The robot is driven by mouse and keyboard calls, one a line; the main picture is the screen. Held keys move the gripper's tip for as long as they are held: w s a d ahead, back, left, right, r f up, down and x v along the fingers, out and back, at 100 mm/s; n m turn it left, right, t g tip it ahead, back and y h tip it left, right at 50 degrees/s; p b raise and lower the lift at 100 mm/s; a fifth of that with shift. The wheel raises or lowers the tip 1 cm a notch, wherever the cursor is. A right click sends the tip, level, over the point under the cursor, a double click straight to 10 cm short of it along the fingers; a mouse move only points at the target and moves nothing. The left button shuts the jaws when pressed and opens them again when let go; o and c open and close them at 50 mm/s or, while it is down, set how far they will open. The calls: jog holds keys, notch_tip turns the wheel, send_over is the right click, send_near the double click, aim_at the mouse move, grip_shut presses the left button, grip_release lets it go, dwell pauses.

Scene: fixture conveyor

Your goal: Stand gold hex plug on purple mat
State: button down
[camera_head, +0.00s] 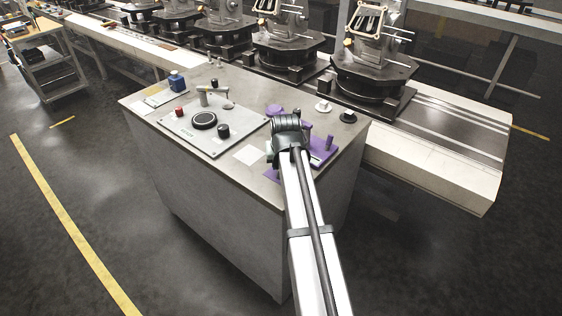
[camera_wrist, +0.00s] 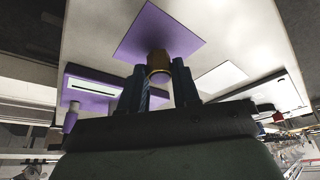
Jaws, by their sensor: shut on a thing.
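My gripper (camera_wrist: 159,82) is shut on the gold hex plug (camera_wrist: 158,66), which shows between the two dark fingers in the wrist view. The purple mat (camera_wrist: 158,28) is a flat square on the table, just beyond the plug in that view. The plug's end overlaps the mat's near part in the picture; I cannot tell whether it touches. In the head view my gripper (camera_head: 287,142) is over the right part of the table and hides the plug. A purple patch (camera_head: 271,175) beside my arm there appears to be the mat, mostly covered.
A purple slotted fixture (camera_wrist: 94,88) stands left of the mat in the wrist view, and right of my arm in the head view (camera_head: 322,149). A white square (camera_head: 249,155) lies on the table. A control panel (camera_head: 210,128) with knobs is further left. A conveyor runs behind.

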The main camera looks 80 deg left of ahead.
jog(key=shift+f, duration=0.6)
dwell(0.6)
jog(key=c, duration=0.7)
grip_release()
jog(key=shift+c, duration=0.2)
jog(key=v, duration=1.4)
